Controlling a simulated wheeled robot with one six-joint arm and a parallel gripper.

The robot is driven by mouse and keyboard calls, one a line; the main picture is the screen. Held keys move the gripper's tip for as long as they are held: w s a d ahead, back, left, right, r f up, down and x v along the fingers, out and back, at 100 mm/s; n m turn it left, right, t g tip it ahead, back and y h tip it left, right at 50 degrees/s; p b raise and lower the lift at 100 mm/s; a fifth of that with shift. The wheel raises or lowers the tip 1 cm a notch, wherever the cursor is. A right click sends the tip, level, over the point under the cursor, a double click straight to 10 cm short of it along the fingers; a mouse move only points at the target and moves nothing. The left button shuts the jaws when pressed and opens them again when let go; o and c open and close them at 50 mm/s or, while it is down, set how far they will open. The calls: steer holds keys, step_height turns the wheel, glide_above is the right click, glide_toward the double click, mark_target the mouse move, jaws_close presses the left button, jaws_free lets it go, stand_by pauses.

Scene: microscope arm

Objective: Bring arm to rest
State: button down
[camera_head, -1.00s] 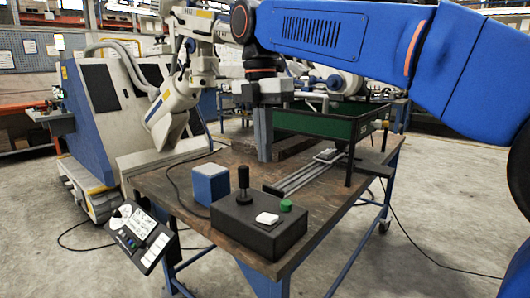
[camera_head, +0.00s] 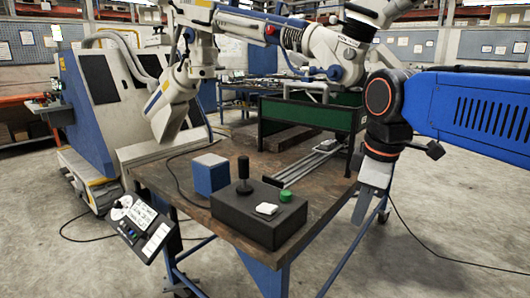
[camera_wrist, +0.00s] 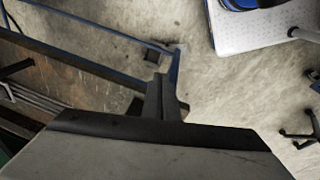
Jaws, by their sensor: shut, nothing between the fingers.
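My gripper (camera_head: 365,205) points down beside the right edge of the workbench, over the floor, shut and empty. In the wrist view its closed fingers (camera_wrist: 161,88) hang apart from the table edge. The white jointed microscope arm (camera_head: 307,40) reaches across above the bench. Its thick white head (camera_head: 169,104) hangs tilted over the far left of the bench. A black control box (camera_head: 250,222) with a black joystick (camera_head: 243,172), a white switch (camera_head: 267,209) and a green button (camera_head: 286,196) sits on the near part of the bench.
The wooden workbench (camera_head: 312,195) also holds a blue box (camera_head: 210,174), metal rails (camera_head: 308,163) and a green-sided frame (camera_head: 330,118). A labelled panel (camera_head: 138,228) hangs at its front left. A white-and-blue machine (camera_head: 85,120) stands left. Floor is open at right.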

steer(key=s+d+f+m+t, duration=0.1)
steer(key=s+d+f+m, duration=0.3)
steer(key=f, duration=0.4)
steer(key=s+d+f+m+t, duration=0.1)
steer(key=s+d+f+m, duration=0.4)
steer(key=f+m, duration=0.3)
steer(key=shift+s+f+h, duration=0.3)
steer(key=shift+s+f, duration=0.05)
steer(key=shift+s, duration=0.55)
